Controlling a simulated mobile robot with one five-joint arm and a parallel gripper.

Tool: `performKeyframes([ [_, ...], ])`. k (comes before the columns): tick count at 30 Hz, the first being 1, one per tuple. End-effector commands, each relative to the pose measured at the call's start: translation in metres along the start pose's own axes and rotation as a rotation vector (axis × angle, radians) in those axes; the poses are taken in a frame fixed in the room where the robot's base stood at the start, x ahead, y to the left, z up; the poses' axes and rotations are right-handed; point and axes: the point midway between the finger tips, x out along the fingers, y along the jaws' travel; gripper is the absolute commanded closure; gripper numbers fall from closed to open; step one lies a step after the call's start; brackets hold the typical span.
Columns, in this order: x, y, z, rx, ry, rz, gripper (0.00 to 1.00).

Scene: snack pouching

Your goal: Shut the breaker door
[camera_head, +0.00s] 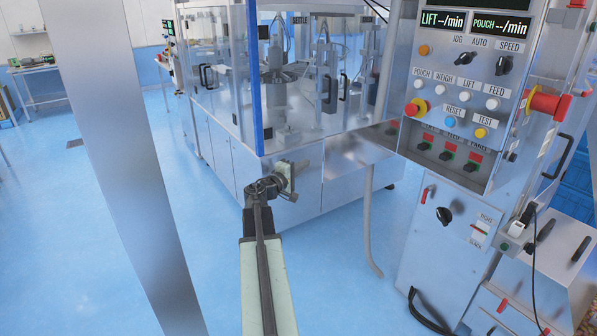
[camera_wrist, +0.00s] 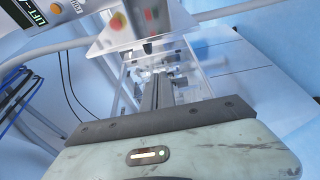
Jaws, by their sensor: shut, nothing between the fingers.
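The breaker row (camera_head: 450,155), several black switches under red labels, sits low on the control cabinet in the head view. A bare metal plate (camera_head: 357,153) juts out left of that row. It looks like the breaker door standing open, but I cannot be sure. My gripper (camera_head: 296,170) is shut and empty, left of and below this plate, apart from it. In the wrist view my gripper's fingers (camera_wrist: 160,82) point away from the camera. A shiny panel with red and green spots (camera_wrist: 118,24) shows beyond them; I cannot tell if it is the door.
The control cabinet (camera_head: 440,215) carries knobs, buttons and a protruding red emergency stop (camera_head: 548,103). A glass-fronted machine (camera_head: 290,100) stands behind my gripper. A bent grey pipe (camera_head: 369,220) runs down to the floor.

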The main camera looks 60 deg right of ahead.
Motion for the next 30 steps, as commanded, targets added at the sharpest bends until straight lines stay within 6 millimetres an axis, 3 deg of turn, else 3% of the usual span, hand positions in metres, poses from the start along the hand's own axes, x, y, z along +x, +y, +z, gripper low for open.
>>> performKeyframes([
  [5, 0.042, 0.0, -0.001, 0.0, -0.002, 0.0, 1.0],
  [9, 0.029, 0.0, 0.025, 0.001, -0.001, -0.001, 1.0],
  [13, 0.026, 0.0, 0.036, 0.001, -0.001, -0.001, 1.0],
  [30, 0.021, 0.0, 0.037, 0.001, 0.014, -0.001, 1.0],
])
